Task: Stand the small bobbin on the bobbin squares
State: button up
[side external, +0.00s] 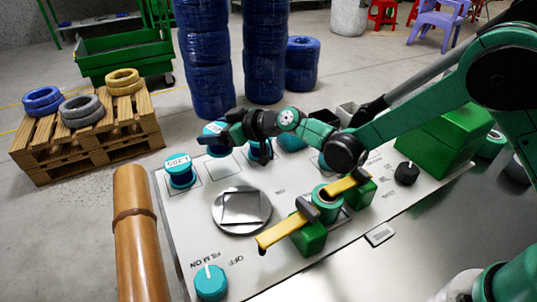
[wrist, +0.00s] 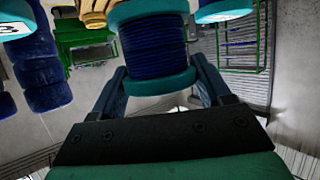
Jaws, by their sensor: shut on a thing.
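My gripper (side external: 228,132) reaches left over the back edge of the pale panel. It is shut on a bobbin with teal flanges and dark blue cable (wrist: 152,45), which fills the space between the fingers in the wrist view. In the side view this seems to be the teal and blue bobbin (side external: 213,134), partly hidden by the gripper. Outlined squares run along the panel's back; one bare square (side external: 224,168) lies in front of the gripper. A labelled bobbin (side external: 180,168) stands upright on the left square. Another bobbin (side external: 259,152) stands below my wrist, partly hidden.
A round grey plate (side external: 241,210) and a teal knob (side external: 211,281) sit on the panel. Green blocks with yellow bars (side external: 285,233) hold a teal roll at its front. A brown post (side external: 139,235) stands left. Further bobbins (wrist: 224,10) show in the wrist view.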

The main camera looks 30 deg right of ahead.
aim_at(220, 149)
jog(key=shift+f, duration=2.3)
jog(key=o, duration=1.4)
jog(key=shift+f, duration=0.1)
